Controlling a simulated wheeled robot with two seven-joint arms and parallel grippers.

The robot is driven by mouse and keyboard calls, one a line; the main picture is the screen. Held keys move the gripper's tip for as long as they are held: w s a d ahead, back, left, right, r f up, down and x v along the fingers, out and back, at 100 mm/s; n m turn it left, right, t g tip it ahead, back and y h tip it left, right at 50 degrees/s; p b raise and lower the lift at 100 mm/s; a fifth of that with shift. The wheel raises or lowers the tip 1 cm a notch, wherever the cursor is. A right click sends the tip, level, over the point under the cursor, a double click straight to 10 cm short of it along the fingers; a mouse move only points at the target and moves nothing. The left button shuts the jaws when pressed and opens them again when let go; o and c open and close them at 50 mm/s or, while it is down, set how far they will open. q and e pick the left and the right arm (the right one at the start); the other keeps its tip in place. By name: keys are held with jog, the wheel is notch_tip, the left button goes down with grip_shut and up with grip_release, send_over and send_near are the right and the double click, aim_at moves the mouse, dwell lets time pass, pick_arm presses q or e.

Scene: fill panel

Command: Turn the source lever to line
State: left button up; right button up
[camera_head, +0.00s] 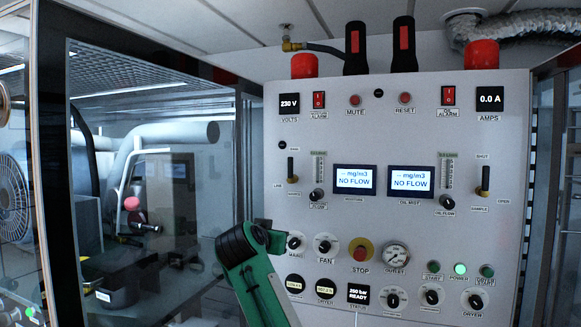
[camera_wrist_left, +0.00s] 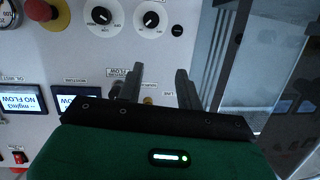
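The source lever (camera_head: 291,170) is on the left part of the white panel. It has a black handle on a brass hub, and the handle points up. A LINE label lies to its lower left. My left gripper (camera_wrist_left: 158,77) is open in the left wrist view, its two dark fingers apart. A small brass part, likely the lever's hub (camera_wrist_left: 148,100), shows between the fingers, partly hidden behind the gripper body; the handle is not visible there. In the head view my green left arm is below the lever, and its fingers cannot be made out. My right gripper is not in view.
A flow knob (camera_head: 317,195) sits just right of the lever. The mains knob (camera_head: 294,243), fan knob (camera_head: 326,246) and red stop button (camera_head: 361,252) are below. A similar sample lever (camera_head: 485,180) is at the right. A glass partition (camera_head: 150,200) stands left of the panel.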

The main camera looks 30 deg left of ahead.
aim_at(290, 159)
pick_arm(q)
notch_tip(290, 159, up, 18)
jog(key=t, duration=0.3)
jog(key=shift+h, duration=0.5)
jog(key=p+x, duration=0.8)
jog(key=x, duration=0.4)
jog(key=shift+r, duration=0.15)
jog(key=shift+w+a, duration=0.15)
jog(key=shift+w, duration=0.45)
jog(key=shift+f, duration=0.25)
grip_shut()
